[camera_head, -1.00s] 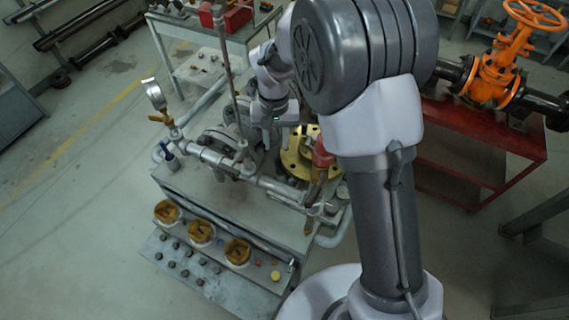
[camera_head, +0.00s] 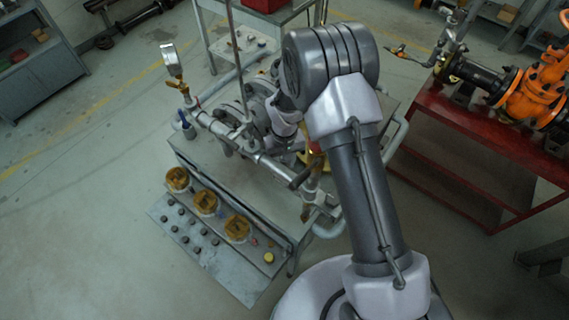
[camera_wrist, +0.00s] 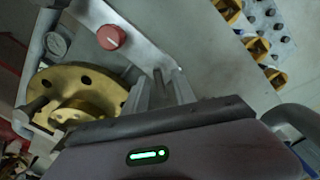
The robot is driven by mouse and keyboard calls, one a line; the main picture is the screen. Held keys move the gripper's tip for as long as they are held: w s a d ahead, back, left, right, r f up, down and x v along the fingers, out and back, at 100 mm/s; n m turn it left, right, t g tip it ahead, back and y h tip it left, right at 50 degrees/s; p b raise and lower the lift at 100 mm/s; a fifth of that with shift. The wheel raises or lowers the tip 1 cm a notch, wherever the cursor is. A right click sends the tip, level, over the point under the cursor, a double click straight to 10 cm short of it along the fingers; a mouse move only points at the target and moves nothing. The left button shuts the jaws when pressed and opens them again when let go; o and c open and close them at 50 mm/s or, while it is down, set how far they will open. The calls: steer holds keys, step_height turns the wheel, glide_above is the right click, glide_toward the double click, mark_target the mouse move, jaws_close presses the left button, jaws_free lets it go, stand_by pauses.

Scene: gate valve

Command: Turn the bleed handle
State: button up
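The pipe and valve assembly (camera_head: 245,150) lies on a grey bench, with a pressure gauge (camera_head: 171,60) standing at its left end. A small blue handle (camera_head: 188,129) sits below the gauge. I cannot tell which part is the bleed handle. The wrist view shows a round red knob (camera_wrist: 111,37), a brass flange (camera_wrist: 85,82) and a gauge (camera_wrist: 56,44). My gripper (camera_wrist: 160,88) is below and right of the red knob, apart from it in the picture. A thin grey rod shows between its grey fingers; contact is unclear.
Yellow-brown round parts (camera_head: 205,203) and several small dark pieces lie on a low front tray (camera_head: 190,245). A red table (camera_head: 480,135) with an orange valve (camera_head: 540,92) stands to the right. The floor at left is open.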

steer(key=shift+f, duration=0.25)
jaws_close()
steer(key=shift+n, duration=2.9)
jaws_free()
